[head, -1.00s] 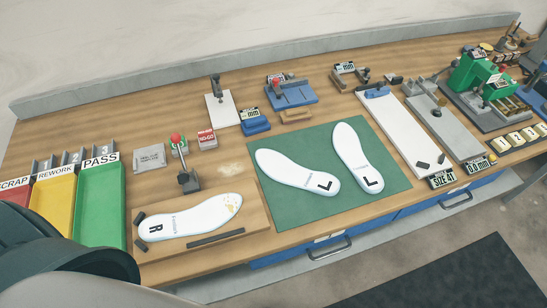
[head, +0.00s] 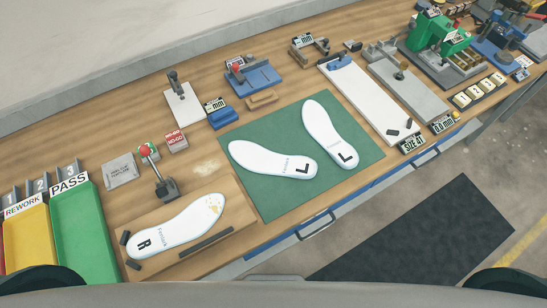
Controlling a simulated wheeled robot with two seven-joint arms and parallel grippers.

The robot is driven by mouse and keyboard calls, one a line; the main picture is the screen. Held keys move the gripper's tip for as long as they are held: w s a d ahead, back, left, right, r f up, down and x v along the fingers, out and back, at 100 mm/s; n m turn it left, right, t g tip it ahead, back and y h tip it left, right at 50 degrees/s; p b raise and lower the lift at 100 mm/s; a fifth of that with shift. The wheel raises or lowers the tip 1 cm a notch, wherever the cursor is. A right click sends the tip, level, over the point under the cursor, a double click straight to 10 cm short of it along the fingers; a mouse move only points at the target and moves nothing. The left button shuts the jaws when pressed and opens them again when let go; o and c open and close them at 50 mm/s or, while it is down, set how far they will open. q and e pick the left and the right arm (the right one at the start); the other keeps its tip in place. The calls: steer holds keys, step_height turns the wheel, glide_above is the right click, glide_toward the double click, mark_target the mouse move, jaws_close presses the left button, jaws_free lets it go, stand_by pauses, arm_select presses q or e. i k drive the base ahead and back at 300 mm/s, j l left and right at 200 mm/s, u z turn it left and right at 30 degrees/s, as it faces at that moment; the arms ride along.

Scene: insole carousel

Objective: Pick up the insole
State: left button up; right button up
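Two white insoles marked L lie on a green mat (head: 262,205) on the workbench: a left one (head: 268,158) lying slanted and a right one (head: 328,130) beside it, apart from it. A third white insole (head: 180,224), marked R and with tan specks at its toe end, lies on a wooden board (head: 222,241) between dark strips, next to a clamp (head: 160,180) with a red knob. Neither of my grippers is in view; only dark rounded parts of mine show at the bottom corners.
Green PASS (head: 80,235) and yellow REWORK (head: 28,240) trays stand at the left. Gauges, a long white measuring board (head: 372,100) and a green press (head: 437,38) stand along the back and right. A dark floor mat (head: 420,235) lies in front of the bench.

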mark_target(254, 157)
steer(key=k+j+z, duration=0.2)
steer(key=k+z, duration=0.2)
steer(key=k+j+z, duration=0.1)
steer(key=k+z, duration=0.7)
steer(key=i, duration=0.1)
